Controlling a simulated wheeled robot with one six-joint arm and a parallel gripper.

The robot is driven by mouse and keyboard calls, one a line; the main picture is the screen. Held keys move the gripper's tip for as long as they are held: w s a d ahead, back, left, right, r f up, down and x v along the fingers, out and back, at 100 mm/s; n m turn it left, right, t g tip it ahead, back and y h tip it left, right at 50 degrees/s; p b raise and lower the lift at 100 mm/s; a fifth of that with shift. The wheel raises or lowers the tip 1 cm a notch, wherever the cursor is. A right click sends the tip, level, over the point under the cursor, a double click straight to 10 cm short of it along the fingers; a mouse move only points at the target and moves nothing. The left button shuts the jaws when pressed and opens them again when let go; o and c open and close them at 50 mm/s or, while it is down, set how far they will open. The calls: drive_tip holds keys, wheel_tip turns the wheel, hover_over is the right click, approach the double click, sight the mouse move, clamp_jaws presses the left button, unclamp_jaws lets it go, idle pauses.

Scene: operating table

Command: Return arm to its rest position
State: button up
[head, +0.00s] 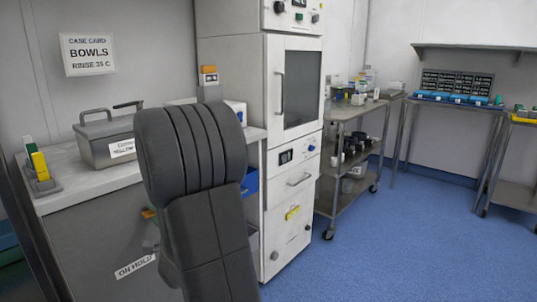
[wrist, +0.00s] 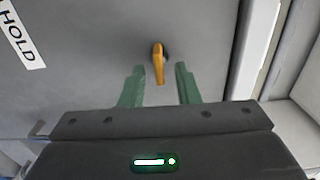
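My gripper (wrist: 160,69) shows in the wrist view with its two green fingers spread apart. No object is clamped between them. An orange lever-like handle (wrist: 158,62) on a grey panel lies in line with the gap between the fingertips. I cannot tell whether the fingers touch it. In the head view my dark grey arm stands upright in front of the counter and hides most of the gripper. A small orange part (head: 148,213) shows at the arm's left edge, by the cabinet front.
The grey counter (head: 60,201) holds a lidded metal box (head: 100,150). Its front bears an "ON HOLD" label (head: 135,266). A tall white cabinet (head: 235,75) stands right of my arm. A wheeled cart (head: 331,203) stands farther right. Blue floor (head: 420,245) is open at the right.

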drive_tip(key=n, duration=0.4)
drive_tip(key=r+n, duration=0.1)
drive_tip(key=n, duration=0.9)
drive_tip(key=shift+s+a+r+b, duration=0.15)
drive_tip(key=shift+s+a+b, duration=0.05)
drive_tip(key=shift+s+b, duration=0.2)
drive_tip(key=n, duration=0.3)
drive_tip(key=shift+s+a+n+p, duration=0.1)
drive_tip(key=shift+a+n+p, duration=0.05)
drive_tip(key=shift+n+p, duration=0.25)
